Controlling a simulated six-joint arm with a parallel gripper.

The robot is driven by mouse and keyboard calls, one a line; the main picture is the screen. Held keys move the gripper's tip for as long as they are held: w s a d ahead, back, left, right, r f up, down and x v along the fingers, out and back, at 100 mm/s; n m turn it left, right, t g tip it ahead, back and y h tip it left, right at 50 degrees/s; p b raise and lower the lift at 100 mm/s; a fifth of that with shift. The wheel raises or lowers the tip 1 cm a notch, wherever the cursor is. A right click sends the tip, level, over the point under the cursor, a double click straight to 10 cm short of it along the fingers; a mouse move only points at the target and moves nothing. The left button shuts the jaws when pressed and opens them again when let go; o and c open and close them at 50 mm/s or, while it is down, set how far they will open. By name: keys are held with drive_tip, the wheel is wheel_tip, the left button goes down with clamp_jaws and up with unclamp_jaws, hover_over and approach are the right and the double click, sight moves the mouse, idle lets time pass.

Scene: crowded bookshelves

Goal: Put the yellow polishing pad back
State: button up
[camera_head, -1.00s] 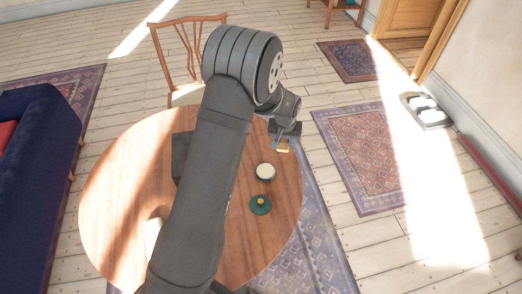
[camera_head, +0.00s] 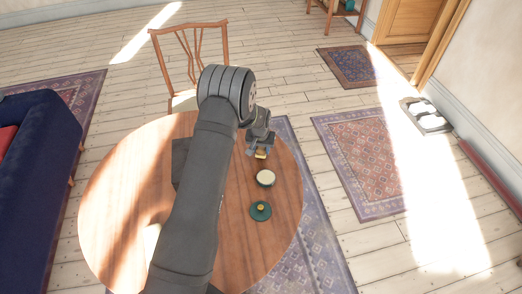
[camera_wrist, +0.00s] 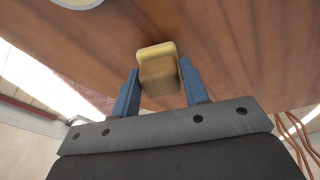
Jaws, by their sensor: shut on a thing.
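The yellow polishing pad (camera_wrist: 158,70) is a small block with a pale yellow face and a browner side. It is between the blue fingers of my gripper (camera_wrist: 157,88), which is shut on it in the wrist view. In the head view the pad (camera_head: 261,155) shows as a small yellow patch under my gripper (camera_head: 258,150), over the far right part of the round table. A round cream-topped tin (camera_head: 265,178) stands just in front of it. I cannot tell whether the pad touches the table.
A dark green round piece with a yellow knob (camera_head: 260,211) lies on the wooden table (camera_head: 255,250), nearer than the tin. A dark flat object (camera_head: 180,158) is partly hidden behind my arm. A wooden chair (camera_head: 190,45) stands beyond the table's far edge.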

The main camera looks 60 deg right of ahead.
sight(260, 156)
drive_tip(key=shift+f, duration=0.5)
drive_tip(key=shift+f, duration=0.15)
drive_tip(key=o, duration=0.9)
drive_tip(key=shift+o, duration=0.2)
wheel_tip(260, 156, up, 12)
drive_tip(key=a, duration=0.1)
drive_tip(key=shift+s+a, duration=0.3)
drive_tip(key=shift+s, duration=0.05)
